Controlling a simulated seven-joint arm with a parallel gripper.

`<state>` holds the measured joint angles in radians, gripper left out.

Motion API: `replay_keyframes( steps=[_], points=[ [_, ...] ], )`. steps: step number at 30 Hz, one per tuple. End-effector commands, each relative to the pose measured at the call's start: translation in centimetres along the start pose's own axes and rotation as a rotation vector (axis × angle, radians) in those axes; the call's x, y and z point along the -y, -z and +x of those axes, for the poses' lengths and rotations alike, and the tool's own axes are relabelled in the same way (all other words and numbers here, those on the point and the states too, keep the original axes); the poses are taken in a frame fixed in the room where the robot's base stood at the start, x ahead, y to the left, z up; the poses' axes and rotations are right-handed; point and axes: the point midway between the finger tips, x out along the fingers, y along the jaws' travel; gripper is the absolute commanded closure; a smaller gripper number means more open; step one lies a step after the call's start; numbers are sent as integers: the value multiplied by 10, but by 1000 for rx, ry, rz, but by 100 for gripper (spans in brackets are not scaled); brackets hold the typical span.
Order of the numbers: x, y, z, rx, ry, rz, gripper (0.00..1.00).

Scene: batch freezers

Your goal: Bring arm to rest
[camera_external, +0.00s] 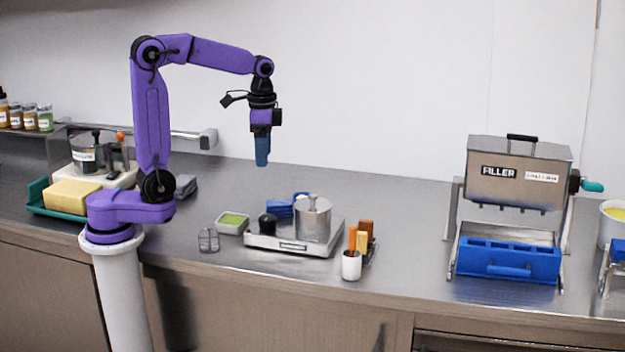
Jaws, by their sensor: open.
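My gripper (262,160) hangs pointing down in the air above the metal counter (400,230), its blue fingers seen edge-on. It is open, and I see nothing held in it. My arm is bent in an arch, rising from its base at the left and reaching right. The fingertips are above and behind a small scale-like tray (275,243) and apart from everything. The gap between the fingers does not show from this side.
On the tray stand a metal pot (312,220) and a black knob-like piece (267,223). Close by are a green-filled dish (233,222) and a white cup (351,265) with tools. A filler machine (518,175) with a blue mould (508,262) stands right. The counter between is clear.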

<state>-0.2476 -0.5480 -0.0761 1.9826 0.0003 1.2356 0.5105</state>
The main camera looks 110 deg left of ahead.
Motion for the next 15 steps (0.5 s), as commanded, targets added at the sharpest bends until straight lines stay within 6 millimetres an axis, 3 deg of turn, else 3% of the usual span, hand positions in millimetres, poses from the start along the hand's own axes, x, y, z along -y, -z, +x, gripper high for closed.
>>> replay_keyframes(
  steps=[15],
  points=[
    [-60,-72,35,-12,7,-366,28]
  ],
)
